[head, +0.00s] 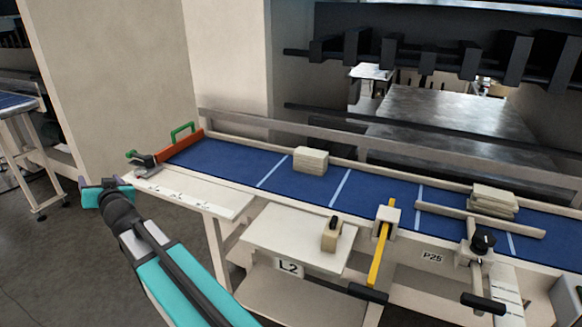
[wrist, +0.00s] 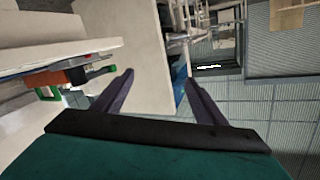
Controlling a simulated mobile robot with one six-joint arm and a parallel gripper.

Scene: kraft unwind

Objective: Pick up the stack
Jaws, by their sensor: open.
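A small pale cream stack (head: 311,160) of flat layers sits on the blue belt between two white cross lines in the head view. A second cream stack (head: 493,201) lies further right on the belt, its layers looking uneven. My gripper (head: 98,184) is at the left, off the near end of the belt, well apart from both stacks. In the wrist view my gripper (wrist: 160,82) has its two dark fingers spread with nothing between them. Neither stack shows in the wrist view.
The blue belt (head: 385,190) has a raised back rail and an orange end stop (head: 180,147) with a green handle. A guide bar (head: 480,219) lies before the right stack. A yellow lever (head: 378,255) and black knob (head: 483,241) stand at the front. A shelf marked L2 (head: 285,237) juts out below.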

